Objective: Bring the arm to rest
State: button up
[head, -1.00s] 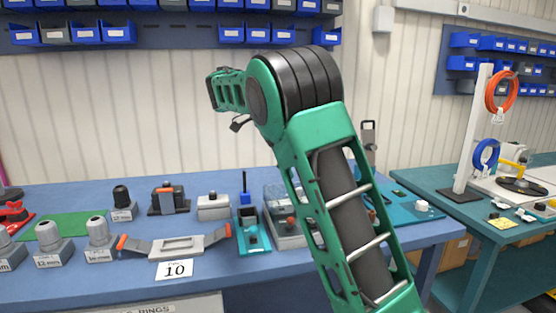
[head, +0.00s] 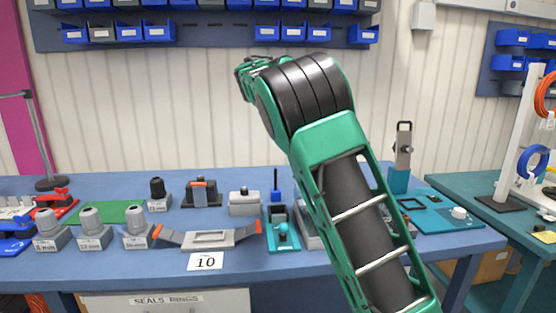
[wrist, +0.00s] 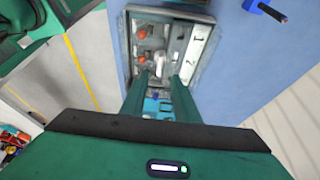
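My green arm (head: 365,220) rises from the lower right of the head view and bends at a dark ribbed elbow (head: 310,90). Beyond the elbow it reaches away to the left and is mostly hidden. A grey case (wrist: 205,50) with orange knobs shows below and beyond the fingertips, apparently with nothing gripped.
A blue workbench (head: 110,265) holds several grey fittings, a long grey tool with orange ends (head: 210,238) and a number card (head: 205,261). A teal stand (head: 400,180) is behind the arm. Blue bins (head: 160,33) hang above. A second bench with cable reels (head: 533,160) is at right.

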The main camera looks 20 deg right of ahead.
jog(key=s+d+f+n+y, duration=0.1)
jog(key=s+d+f+n, duration=0.3)
jog(key=s, duration=0.5)
jog(key=s+d+f+n+y, duration=0.2)
jog(key=s+d, duration=0.5)
jog(key=s, duration=0.2)
jog(key=s+a+f+n, duration=0.3)
jog(key=s+f, duration=0.1)
jog(key=s, duration=0.2)
jog(key=s+a+f+n+t+y, duration=0.1)
jog(key=s+a+f+n, duration=0.2)
jog(key=s, duration=0.4)
jog(key=s+a+f+n, duration=0.3)
jog(key=s+a+f, duration=0.2)
jog(key=s, duration=0.2)
jog(key=shift+a+y, duration=0.15)
jog(key=shift+y, duration=0.15)
jog(key=shift+w+f, duration=0.3)
jog(key=shift+w, duration=0.35)
